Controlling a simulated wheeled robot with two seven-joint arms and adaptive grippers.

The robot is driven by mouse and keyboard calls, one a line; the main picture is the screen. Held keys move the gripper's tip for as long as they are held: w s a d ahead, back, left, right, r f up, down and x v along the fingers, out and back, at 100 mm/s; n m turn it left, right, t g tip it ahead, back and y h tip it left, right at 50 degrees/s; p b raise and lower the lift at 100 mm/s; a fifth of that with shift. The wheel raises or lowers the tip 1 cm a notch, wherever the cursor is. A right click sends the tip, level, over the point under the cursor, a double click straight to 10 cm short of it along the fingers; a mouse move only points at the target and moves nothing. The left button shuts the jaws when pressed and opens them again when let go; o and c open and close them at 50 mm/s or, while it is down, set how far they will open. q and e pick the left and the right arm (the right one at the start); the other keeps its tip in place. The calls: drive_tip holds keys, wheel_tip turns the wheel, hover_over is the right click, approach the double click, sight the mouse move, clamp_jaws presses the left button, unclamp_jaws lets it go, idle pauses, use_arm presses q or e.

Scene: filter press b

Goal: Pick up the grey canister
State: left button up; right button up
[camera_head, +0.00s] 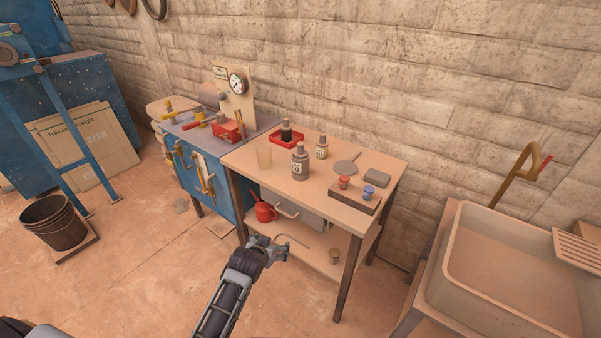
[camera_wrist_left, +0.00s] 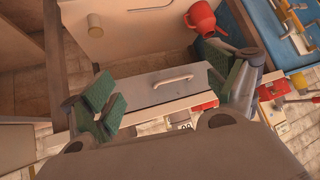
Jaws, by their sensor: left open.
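I cannot clearly make out the canister in that view. My right gripper is not in view.
A red can (camera_head: 265,211) stands underneath. A sink (camera_head: 510,285) is right.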

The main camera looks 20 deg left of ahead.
use_arm(q)
drive_tip(key=w+d+r+t, duration=0.1)
drive_tip(key=w+r+t, duration=0.3)
drive_tip(key=w, duration=0.6)
drive_tip(key=w+r+t, duration=0.4)
drive_tip(key=w+r, duration=0.4)
drive_tip(key=w, duration=0.3)
drive_tip(key=shift+d+r+n+t, duration=0.15)
drive_tip(key=shift+d+n+t, duration=0.15)
drive_tip(key=shift+d, duration=0.05)
drive_tip(key=shift+w, duration=0.1)
